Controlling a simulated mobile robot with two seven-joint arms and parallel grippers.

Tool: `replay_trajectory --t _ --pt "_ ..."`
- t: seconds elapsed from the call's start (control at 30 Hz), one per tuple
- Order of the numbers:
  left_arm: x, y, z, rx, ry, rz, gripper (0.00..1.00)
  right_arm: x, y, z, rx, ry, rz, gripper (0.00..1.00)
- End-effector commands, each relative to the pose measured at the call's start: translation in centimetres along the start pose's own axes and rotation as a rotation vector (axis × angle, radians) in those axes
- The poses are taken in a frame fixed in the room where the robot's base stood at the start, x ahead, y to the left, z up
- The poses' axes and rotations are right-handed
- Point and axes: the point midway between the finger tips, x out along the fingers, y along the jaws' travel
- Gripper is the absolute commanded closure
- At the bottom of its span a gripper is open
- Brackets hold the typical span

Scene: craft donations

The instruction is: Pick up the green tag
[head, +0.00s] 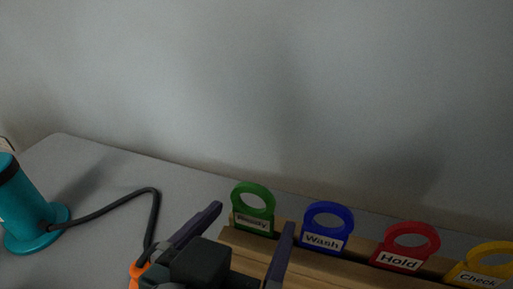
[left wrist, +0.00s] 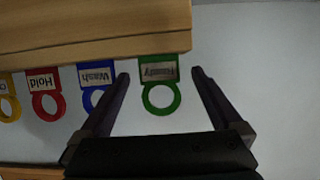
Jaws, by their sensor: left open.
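The green tag (head: 253,209) has a ring top and a pale label that seems to read "Ready". It stands upright in the left end of a wooden rack (head: 330,266). In the left wrist view the green tag (left wrist: 160,97) shows between my open fingers, touching neither. My left gripper (head: 250,222) is open and empty in the head view, with its fingers pointing toward the green tag. It also shows in the left wrist view (left wrist: 160,74), with one fingertip close to the blue tag. My right gripper is out of view.
Blue "Wash" (head: 326,229), red "Hold" (head: 407,247) and yellow "Check" (head: 483,266) tags stand in a row right of the green one. A teal cylindrical device (head: 22,206) with a dark cable stands at left on the grey table (head: 110,175). A plain wall is behind.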

Motion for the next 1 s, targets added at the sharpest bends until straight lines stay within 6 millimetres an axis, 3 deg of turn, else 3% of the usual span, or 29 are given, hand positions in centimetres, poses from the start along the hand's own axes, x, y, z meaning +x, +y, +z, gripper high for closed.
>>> replay_trajectory --t 0.3,0.63,1.0 --pt "4.8 0.0 0.1 0.002 0.001 0.0 0.0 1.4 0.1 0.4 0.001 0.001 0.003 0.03" --pt "5.5 0.0 0.0 0.001 -0.001 0.0 0.0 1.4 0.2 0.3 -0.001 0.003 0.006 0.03" --pt "5.5 0.0 0.0 0.001 -0.001 0.0 0.42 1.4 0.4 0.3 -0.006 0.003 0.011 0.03"
